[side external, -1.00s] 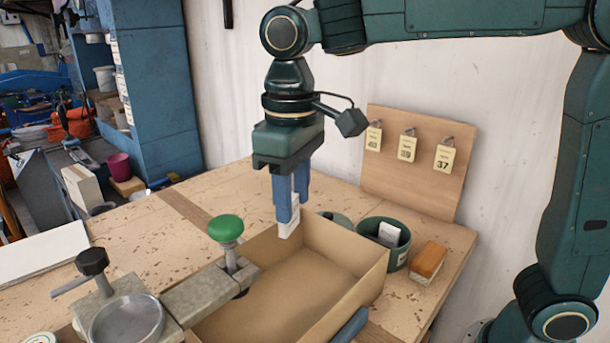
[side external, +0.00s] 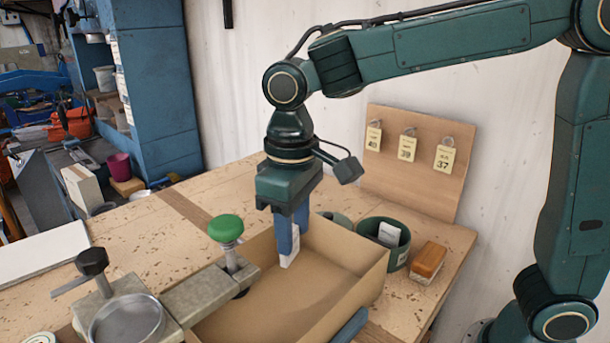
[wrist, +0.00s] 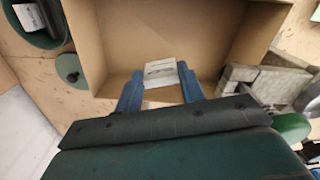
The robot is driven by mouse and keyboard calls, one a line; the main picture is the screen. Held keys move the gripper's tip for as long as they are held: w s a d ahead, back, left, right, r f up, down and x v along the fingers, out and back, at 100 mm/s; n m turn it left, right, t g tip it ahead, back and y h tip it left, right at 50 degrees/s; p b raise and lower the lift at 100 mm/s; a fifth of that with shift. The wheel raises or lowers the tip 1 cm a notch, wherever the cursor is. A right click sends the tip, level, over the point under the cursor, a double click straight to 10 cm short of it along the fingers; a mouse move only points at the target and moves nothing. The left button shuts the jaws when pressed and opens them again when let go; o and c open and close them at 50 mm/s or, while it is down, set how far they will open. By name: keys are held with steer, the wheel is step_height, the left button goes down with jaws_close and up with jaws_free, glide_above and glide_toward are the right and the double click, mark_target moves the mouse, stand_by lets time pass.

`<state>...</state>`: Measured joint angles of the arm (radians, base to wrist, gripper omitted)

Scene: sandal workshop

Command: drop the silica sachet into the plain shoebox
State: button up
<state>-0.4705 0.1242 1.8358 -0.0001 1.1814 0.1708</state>
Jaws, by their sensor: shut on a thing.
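The silica sachet (side external: 289,247) is a small white packet with faint print. My gripper (side external: 289,236) is shut on it, with the blue fingers on either side, and holds it upright with its lower end below the rim of the box. The sachet also shows between the fingers in the wrist view (wrist: 160,72). The plain shoebox (side external: 345,257) is an open brown cardboard box on the bench. The sachet hangs over its inside, towards the back; in the side view its lower end appears clear of the box floor.
A metal clamp with a green knob (side external: 226,228) reaches over the box's left side. A green pot (side external: 398,257) with a white packet inside stands right of the box, near a wooden-backed brush (side external: 429,260). A board with numbered tags (side external: 415,170) stands behind.

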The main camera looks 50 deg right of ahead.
steer(key=shift+f, duration=1.5)
steer(key=o, duration=1)
steer(key=shift+r, duration=0.1)
step_height(320, 180, up, 14)
steer(key=shift+f, duration=0.2)
